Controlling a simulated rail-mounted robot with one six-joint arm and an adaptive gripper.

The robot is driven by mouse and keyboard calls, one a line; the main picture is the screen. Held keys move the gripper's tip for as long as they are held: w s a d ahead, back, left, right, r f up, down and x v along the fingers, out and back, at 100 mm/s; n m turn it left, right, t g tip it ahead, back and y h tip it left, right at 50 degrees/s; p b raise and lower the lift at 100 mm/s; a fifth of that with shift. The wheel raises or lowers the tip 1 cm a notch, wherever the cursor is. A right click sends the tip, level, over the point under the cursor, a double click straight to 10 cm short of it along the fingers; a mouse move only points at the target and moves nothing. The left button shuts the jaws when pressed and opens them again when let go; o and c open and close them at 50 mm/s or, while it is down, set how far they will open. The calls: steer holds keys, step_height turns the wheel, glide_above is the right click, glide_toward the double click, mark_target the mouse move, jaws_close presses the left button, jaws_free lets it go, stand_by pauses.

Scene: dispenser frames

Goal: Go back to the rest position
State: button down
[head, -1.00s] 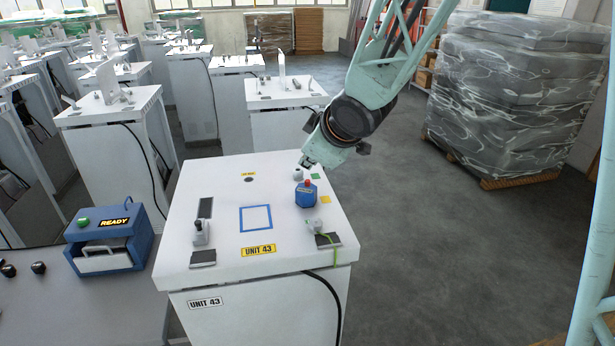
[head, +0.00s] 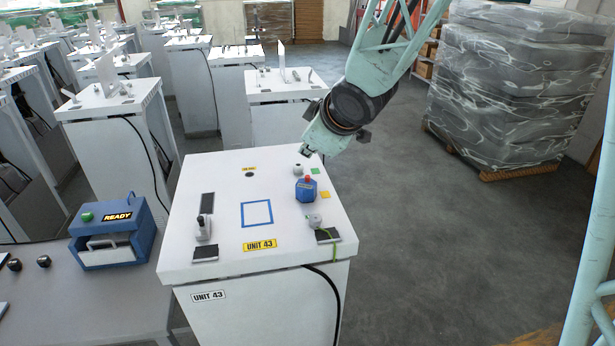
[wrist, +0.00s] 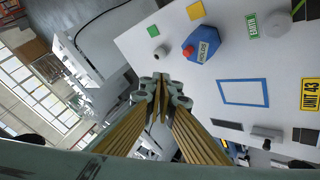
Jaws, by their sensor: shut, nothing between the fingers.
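My gripper (head: 306,151) hangs above the far right part of the white Unit 43 cabinet top, in the air and apart from the things on it. In the wrist view its fingers (wrist: 160,84) are together with nothing between them.
The cabinet top (head: 225,180) carries a blue square outline (head: 257,214), dark pads and small fixtures. A blue READY box (head: 112,232) stands on a bench at left. More white cabinets fill the back left. A wrapped pallet stack (head: 510,90) stands at right. Floor between is clear.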

steer(key=s+d+r+m+g+h+b, duration=0.1)
steer(key=s+d+r+m+h+b, duration=0.2)
steer(key=s+d, duration=0.65)
steer(key=s+d+m+h+b, duration=0.1)
steer(key=s+d+m+b, duration=0.3)
steer(key=s+d, duration=0.55)
steer(key=s+d+f+m+g+b, duration=0.1)
steer(key=s+f+m+b, duration=0.2)
steer(key=s, duration=1.1)
steer(key=s+d+f+m+g+b, duration=0.2)
steer(key=s+f+m+b, duration=0.1)
steer(key=s, duration=1.2)
steer(key=shift+s+m, duration=0.2)
steer(key=shift+m, duration=0.2)
step_height(320, 180, up, 22)
steer(key=p, duration=2.2)
steer(key=shift+r, duration=0.25)
